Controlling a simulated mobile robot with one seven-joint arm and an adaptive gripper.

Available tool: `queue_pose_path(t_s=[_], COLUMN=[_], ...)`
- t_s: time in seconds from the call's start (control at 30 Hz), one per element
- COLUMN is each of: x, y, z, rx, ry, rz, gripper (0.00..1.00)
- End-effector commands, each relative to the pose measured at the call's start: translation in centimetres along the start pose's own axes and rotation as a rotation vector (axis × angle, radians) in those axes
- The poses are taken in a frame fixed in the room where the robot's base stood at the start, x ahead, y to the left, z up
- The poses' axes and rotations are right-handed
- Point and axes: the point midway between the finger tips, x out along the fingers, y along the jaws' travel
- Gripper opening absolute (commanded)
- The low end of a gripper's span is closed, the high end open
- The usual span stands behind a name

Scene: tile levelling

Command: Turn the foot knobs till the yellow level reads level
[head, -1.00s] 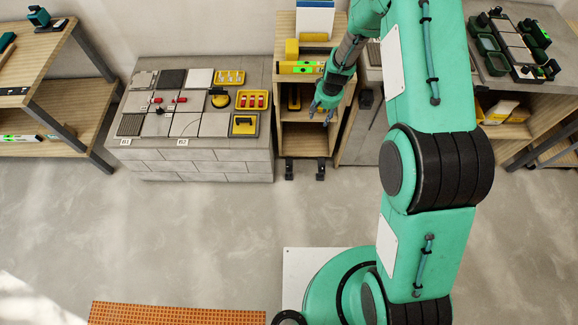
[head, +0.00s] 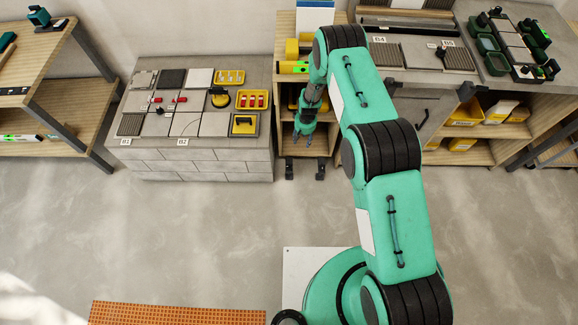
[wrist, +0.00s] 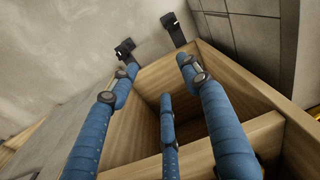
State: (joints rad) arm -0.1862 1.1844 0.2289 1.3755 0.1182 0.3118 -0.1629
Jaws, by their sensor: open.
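The yellow level (head: 293,67) with a green vial lies on top of the wooden cabinet (head: 285,28); its reading is too small to tell. Two black foot pieces (head: 290,168) (head: 320,168) stick out at the cabinet's base; they look like the foot knobs. They also show in the wrist view (wrist: 125,48) (wrist: 173,28). My gripper (head: 312,137) is in front of the cabinet's open lower shelves, above the feet. In the wrist view my gripper (wrist: 161,72) has its blue fingers spread and empty, with the feet beyond the fingertips.
A grey block bench (head: 195,165) with tiles and yellow tools stands to the left. A grey counter (head: 425,85) with ribbed tiles is at right, partly behind my arm. Another level (head: 20,137) lies on the far-left shelf. The floor (head: 200,240) in front is clear.

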Motion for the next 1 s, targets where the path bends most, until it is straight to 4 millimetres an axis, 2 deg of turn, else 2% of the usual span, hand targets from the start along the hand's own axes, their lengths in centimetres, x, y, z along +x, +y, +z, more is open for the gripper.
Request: queue_pose_path(t_s=[0.03,0.3,0.5,0.7,1.0], x=[1.6,8.8,13.1,15.1,15.4], y=[-0.7,-3.6,-5.4,-6.2,-6.3], z=[-0.1,-0.8,-0.8,-0.7,-0.6], rx=[-0.02,-0.126,-0.189,-0.221,-0.225], ry=[-0.007,-0.029,-0.041,-0.048,-0.049], rz=[0.001,0.014,0.024,0.029,0.03], gripper=[0.47,0.47,0.47,0.47,0.47])
